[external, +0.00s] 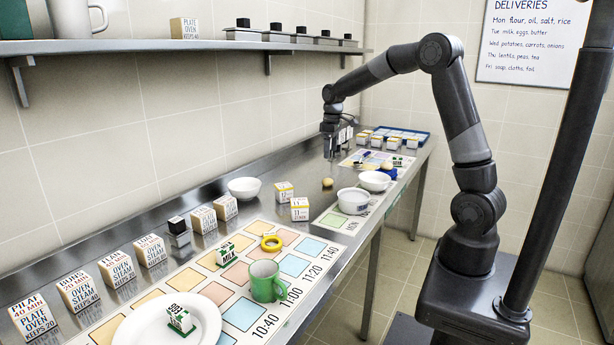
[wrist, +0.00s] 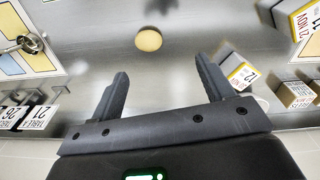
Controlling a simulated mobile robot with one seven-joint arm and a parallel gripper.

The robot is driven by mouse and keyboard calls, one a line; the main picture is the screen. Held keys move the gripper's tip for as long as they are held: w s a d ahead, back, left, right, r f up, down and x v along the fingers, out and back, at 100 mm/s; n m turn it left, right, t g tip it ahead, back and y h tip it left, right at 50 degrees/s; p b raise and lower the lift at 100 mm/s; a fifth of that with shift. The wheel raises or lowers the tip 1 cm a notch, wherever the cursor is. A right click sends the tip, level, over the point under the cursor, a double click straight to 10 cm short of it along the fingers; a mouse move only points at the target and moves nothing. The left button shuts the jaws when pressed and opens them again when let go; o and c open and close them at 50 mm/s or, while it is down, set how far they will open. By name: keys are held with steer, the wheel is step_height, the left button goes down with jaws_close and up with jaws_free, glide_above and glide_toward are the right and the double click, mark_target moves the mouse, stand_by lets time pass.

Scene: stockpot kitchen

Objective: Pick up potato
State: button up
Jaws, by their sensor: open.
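A small round tan potato (external: 327,182) lies on the bare steel counter in the external view. In the wrist view the potato (wrist: 148,40) lies beyond the fingertips, roughly in line with the gap between them. My gripper (external: 330,156) points down above the counter, higher than the potato and behind it. In the wrist view my gripper (wrist: 161,70) has its two dark fingers wide apart with nothing between them. The potato is apart from both fingers.
A patterned mat (external: 355,158) with small items lies farther back. Bare steel surrounds the potato.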

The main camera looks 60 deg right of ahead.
mark_target(327, 179)
steer(key=shift+g, duration=0.3)
steer(key=w+d+f, duration=0.1)
steer(key=f, duration=0.8)
steer(key=w+d+f, duration=0.1)
steer(key=f, duration=0.4)
steer(key=shift+w+d+f, duration=0.25)
steer(key=shift+w+d, duration=0.05)
steer(key=c, duration=1.1)
